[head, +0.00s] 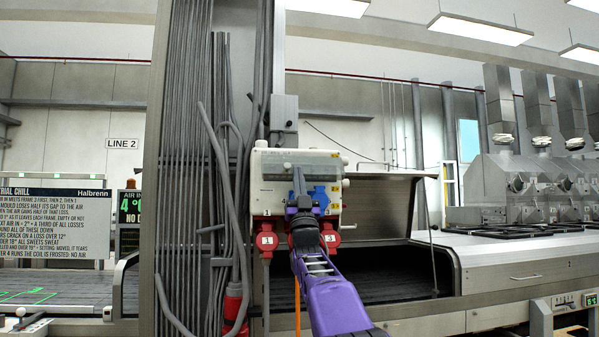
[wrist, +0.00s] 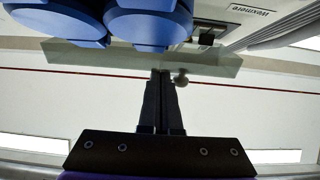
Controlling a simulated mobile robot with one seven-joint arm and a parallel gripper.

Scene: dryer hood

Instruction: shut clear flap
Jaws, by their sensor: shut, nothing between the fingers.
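A white power box (head: 260,195) hangs at the middle of the head view, with blue sockets (head: 320,195) on its front. The clear flap (wrist: 120,57) is a thin greenish see-through strip in the wrist view, near the blue round covers (wrist: 150,22). A small grey knob (wrist: 181,77) sits at its edge. My gripper (wrist: 161,72) is shut and empty, its tips at the flap's edge beside the knob. I cannot tell whether they touch.
Red plugs numbered 1 (head: 266,239) and 3 (head: 329,236) hang under the box with cables below. Grey vertical conduits (head: 185,150) stand close on the left. A raised metal hood (head: 385,205) over a dark conveyor opening is to the right.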

